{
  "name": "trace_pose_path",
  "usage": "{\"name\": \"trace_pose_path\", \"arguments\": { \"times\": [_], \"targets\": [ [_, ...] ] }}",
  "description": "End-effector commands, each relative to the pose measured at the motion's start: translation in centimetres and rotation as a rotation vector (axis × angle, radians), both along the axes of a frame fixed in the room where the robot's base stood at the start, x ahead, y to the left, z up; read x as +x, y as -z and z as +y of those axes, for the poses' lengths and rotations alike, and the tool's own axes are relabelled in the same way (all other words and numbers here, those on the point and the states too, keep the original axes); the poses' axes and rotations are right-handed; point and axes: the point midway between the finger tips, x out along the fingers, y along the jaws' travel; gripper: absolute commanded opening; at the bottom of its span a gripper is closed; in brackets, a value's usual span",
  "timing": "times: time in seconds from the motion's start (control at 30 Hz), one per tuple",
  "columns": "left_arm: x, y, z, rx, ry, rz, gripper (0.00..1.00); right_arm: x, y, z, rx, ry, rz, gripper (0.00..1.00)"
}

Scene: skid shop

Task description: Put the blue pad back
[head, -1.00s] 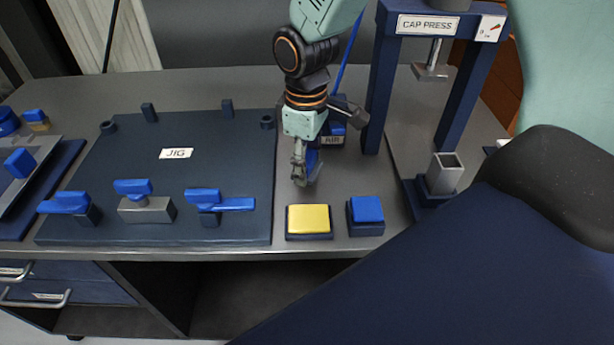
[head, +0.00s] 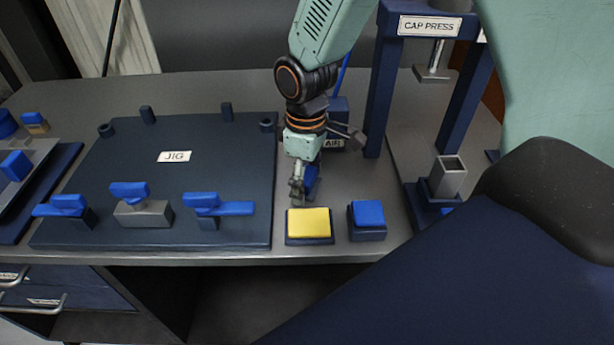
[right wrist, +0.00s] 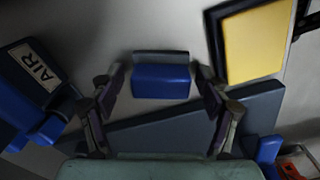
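My right gripper (head: 304,188) points down between the jig plate and the AIR box, just behind the yellow pad. The pad shows between the two fingers (right wrist: 160,75) in the right wrist view as a blue block (right wrist: 162,81) with a greyer upper face. In the head view the fingers partly hide it, and I cannot tell whether its lower edge touches the bench. Another blue pad (head: 368,213) sits on a dark base right of the yellow pad (head: 308,221). My left gripper is out of view.
The jig plate (head: 216,160) with blue-handled clamps lies left of the gripper. The AIR box (head: 338,107) stands close behind, and the cap press (head: 378,95) is to the right. A tray (head: 42,160) with blue parts is at far left.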

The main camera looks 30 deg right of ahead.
Motion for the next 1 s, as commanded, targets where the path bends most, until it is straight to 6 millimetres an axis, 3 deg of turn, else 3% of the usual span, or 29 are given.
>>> {"name": "trace_pose_path", "arguments": {
  "times": [0.37,0.8,1.0],
  "targets": [
    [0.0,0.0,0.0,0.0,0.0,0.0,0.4,0.0,-0.5,0.0,0.001,0.0,-0.001,0.78],
    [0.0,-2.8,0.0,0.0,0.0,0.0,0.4,0.1,-9.1,0.0,0.0,0.0,-0.003,0.78],
    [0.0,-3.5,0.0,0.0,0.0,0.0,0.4,0.1,-11.6,0.1,0.0,0.001,-0.001,0.78]
  ]
}}
